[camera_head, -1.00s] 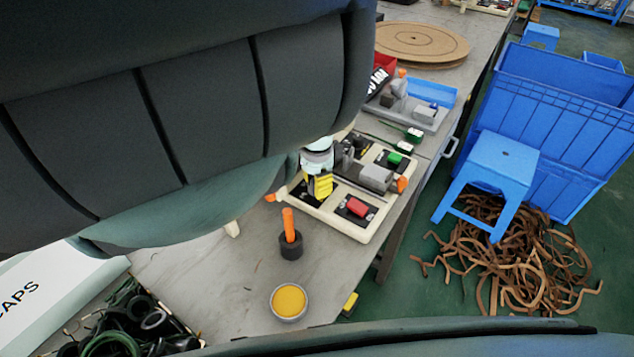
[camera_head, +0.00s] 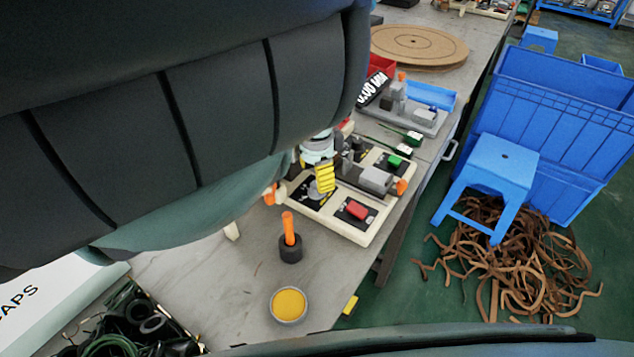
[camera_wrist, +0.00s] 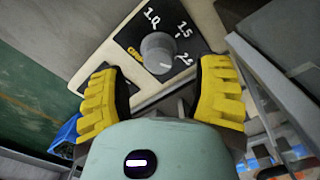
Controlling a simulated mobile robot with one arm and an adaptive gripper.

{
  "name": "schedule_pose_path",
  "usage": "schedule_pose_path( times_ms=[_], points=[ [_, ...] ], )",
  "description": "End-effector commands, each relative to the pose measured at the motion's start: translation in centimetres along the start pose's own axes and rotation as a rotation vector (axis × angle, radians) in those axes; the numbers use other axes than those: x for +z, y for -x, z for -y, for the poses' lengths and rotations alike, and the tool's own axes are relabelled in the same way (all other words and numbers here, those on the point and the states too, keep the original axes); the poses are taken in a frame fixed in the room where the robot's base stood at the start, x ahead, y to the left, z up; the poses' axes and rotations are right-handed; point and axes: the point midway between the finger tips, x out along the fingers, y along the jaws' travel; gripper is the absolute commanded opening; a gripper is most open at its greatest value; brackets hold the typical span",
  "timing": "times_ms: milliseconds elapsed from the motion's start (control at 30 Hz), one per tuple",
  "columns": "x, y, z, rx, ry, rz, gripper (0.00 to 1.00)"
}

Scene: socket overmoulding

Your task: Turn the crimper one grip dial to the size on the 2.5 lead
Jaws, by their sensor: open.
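The grip dial (camera_wrist: 158,52) is a round grey knob on a black plate (camera_wrist: 186,20) with white figures 1.0, 1.5 and 2.5 around it. I cannot clearly tell which figure its mark points at. My gripper (camera_wrist: 162,72) is open, with one yellow finger on each side of the knob and gaps between. In the head view, my gripper (camera_head: 325,178) is over the left part of the cream board (camera_head: 349,236) and hides the dial. Leads with green and white tags (camera_head: 412,138) lie behind the board; their sizes are too small to read.
An orange stick in a black holder (camera_head: 290,250) and a yellow-filled dish (camera_head: 288,304) stand in front.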

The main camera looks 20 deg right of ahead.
Motion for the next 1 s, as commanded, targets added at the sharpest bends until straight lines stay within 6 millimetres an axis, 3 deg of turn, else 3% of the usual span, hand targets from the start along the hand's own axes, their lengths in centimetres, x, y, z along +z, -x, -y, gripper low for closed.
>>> schedule_pose_path(
  times_ms=[333, 1000],
  points=[
    [0.1, 3.3, 0.0, 0.000, -0.001, 0.001, 0.64],
    [0.0, 3.6, -0.1, 0.002, -0.002, 0.001, 0.64]
  ],
)
